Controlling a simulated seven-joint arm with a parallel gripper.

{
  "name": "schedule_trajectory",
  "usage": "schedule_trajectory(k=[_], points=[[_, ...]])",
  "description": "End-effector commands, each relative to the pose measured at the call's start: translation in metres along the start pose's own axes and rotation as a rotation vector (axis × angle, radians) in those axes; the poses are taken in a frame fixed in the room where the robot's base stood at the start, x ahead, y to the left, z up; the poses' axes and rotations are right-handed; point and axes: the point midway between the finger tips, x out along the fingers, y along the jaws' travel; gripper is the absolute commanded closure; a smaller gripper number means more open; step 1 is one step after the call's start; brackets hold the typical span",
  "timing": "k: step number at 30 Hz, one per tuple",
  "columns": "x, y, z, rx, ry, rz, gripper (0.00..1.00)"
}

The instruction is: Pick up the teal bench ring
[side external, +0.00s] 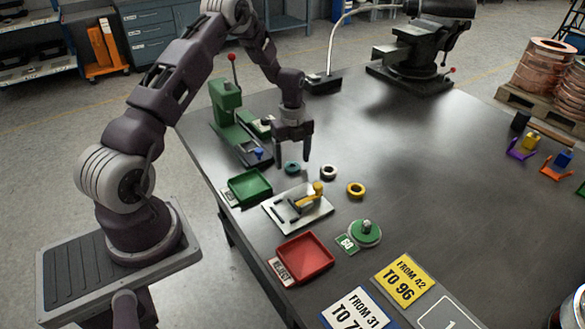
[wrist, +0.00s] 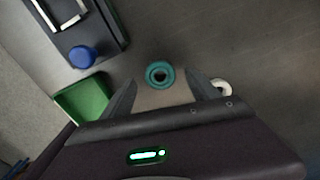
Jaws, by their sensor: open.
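The teal bench ring (side external: 292,168) lies flat on the dark table, just below my gripper in the side view. In the wrist view the teal ring (wrist: 160,75) sits between and slightly beyond the tips of my two fingers. My gripper (side external: 292,157) points down over the table with its fingers apart and empty. In the wrist view my gripper (wrist: 160,90) also shows spread fingers, one on each side of the ring. The ring's hole is visible and nothing covers it. I cannot tell the exact height of the fingertips above the table.
A white ring (side external: 329,172) and a yellow ring (side external: 356,190) lie to the right. A green tray (side external: 250,187), a plate with a yellow-handled clamp (side external: 298,206) and a red tray (side external: 304,258) stand nearer. A green press (side external: 228,110) stands left. The table's right middle is clear.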

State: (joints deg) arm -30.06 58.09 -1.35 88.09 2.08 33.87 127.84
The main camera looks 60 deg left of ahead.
Motion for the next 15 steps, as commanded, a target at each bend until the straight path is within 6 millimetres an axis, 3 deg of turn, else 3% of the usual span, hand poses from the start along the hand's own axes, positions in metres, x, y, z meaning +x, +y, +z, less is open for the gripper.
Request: schedule_trajectory(k=[3, 10, 15], points=[[0.0158, 0.0003, 0.0000, -0.001, 0.000, 0.001, 0.31], [0.0180, 0.0000, 0.0001, -0.002, -0.001, -0.001, 0.31], [0.0178, -0.0001, 0.0000, -0.002, 0.000, -0.001, 0.64]])
